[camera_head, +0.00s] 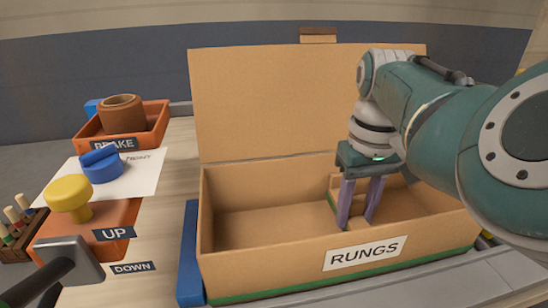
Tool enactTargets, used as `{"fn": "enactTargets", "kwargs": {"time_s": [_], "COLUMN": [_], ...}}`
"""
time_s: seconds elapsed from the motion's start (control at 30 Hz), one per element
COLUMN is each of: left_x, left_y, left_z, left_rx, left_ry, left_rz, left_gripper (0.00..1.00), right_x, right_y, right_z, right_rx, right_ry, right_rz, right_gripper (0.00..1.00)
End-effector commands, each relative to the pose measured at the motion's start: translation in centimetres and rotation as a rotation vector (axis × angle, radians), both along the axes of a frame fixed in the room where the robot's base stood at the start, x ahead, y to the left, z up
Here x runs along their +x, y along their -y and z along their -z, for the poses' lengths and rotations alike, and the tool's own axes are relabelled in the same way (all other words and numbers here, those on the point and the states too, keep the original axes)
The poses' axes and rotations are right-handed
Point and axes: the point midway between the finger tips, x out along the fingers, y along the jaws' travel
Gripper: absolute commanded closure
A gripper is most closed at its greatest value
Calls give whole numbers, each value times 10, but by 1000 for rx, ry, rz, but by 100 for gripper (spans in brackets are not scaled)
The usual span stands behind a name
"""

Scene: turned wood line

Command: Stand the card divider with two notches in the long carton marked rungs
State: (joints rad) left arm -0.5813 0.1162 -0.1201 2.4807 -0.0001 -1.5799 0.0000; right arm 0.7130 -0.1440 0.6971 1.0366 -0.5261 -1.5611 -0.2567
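The long carton (268,256) marked RUNGS stands open at the centre, its tall back flap raised and a green strip along its front bottom edge. My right gripper (359,218) reaches down into its right half, with two purple fingers apart. A tan card piece (335,187) with a green edge, probably the divider, stands at the fingers inside the carton. The fingers hide much of it, and its notches cannot be made out. The carton's left half looks empty. My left gripper is not in view.
Left of the carton are a blue bar (190,255), a yellow knob (69,194), a blue knob (101,166) and an orange tray (152,138) holding a brown roll (121,112). A grey-headed dark lever (72,262) is at lower left. My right arm covers the right side.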

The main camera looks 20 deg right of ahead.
Motion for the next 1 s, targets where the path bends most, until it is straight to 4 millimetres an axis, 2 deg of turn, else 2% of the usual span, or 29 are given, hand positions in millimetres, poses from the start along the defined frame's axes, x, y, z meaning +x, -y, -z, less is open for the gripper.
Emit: {"fn": "enactTargets", "kwargs": {"time_s": [0.03, 0.23, 0.47, 0.57, 0.67, 1.0], "left_x": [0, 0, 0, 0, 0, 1], "left_y": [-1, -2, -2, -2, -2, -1], "left_z": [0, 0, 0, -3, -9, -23], "left_rx": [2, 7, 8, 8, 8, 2], "left_ry": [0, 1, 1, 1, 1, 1], "left_rz": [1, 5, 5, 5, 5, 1], "left_gripper": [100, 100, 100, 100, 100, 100], "right_x": [0, 0, 0, 0, 1, 1], "right_y": [0, 0, 0, 0, 1, 0], "right_z": [0, 0, -1, -7, -23, -96], "right_rx": [0, 0, 0, -1, -2, -3], "right_ry": [0, 0, 0, 1, 3, 3], "right_rz": [0, 0, 0, 0, 1, 0], "right_gripper": [53, 31, 31, 31, 31, 31]}}
